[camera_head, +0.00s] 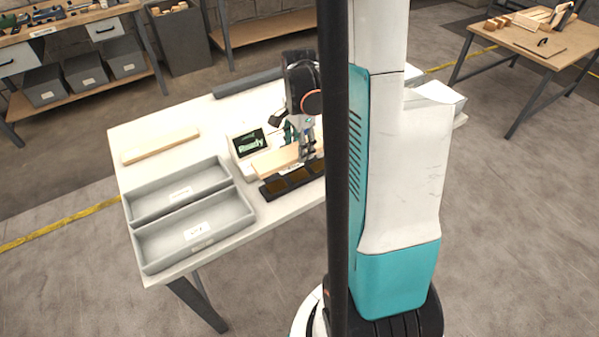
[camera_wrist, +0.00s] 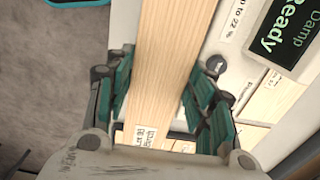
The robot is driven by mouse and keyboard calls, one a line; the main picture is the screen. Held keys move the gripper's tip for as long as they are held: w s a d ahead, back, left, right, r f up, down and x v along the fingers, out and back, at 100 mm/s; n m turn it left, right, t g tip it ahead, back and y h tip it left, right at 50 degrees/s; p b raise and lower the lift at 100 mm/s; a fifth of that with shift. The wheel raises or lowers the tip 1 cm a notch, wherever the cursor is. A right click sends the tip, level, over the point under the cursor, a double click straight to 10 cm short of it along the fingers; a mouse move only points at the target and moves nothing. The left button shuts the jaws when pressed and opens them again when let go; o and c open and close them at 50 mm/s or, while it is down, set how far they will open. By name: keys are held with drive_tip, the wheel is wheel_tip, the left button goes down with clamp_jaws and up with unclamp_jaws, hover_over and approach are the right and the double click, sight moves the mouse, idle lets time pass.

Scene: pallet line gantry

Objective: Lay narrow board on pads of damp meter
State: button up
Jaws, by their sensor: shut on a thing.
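My gripper (camera_wrist: 160,88) is shut on a pale narrow board (camera_wrist: 172,45), with green finger pads on both of its long sides. The board bears a small printed label near my wrist. In the head view my gripper (camera_head: 306,150) holds this board (camera_head: 272,161) low over the table, beside the damp meter (camera_head: 239,148). The meter is a white unit with a dark screen; in the wrist view its screen (camera_wrist: 284,32) reads "Damp Ready". I cannot tell the meter's pads apart, nor whether the board touches them. My arm hides part of this area.
A dark tray (camera_head: 272,192) with several brown compartments lies just in front of the held board. Two grey bins (camera_head: 150,255) stand at the table's front left. Another pale board (camera_head: 160,146) lies behind them. Bare white tabletop (camera_head: 213,145) shows left of the meter.

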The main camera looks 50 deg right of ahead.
sight(299, 175)
wheel_tip(299, 175, down, 10)
drive_tip(key=b, duration=0.2)
drive_tip(key=shift+r+b, duration=0.25)
drive_tip(key=shift+b, duration=0.15)
drive_tip(key=shift+f, duration=0.15)
drive_tip(key=o, duration=1.2)
drive_tip(key=shift+c, duration=0.2)
wheel_tip(299, 175, up, 12)
drive_tip(key=p, duration=0.4)
drive_tip(key=shift+r, duration=0.2)
drive_tip(key=shift+a, duration=0.1)
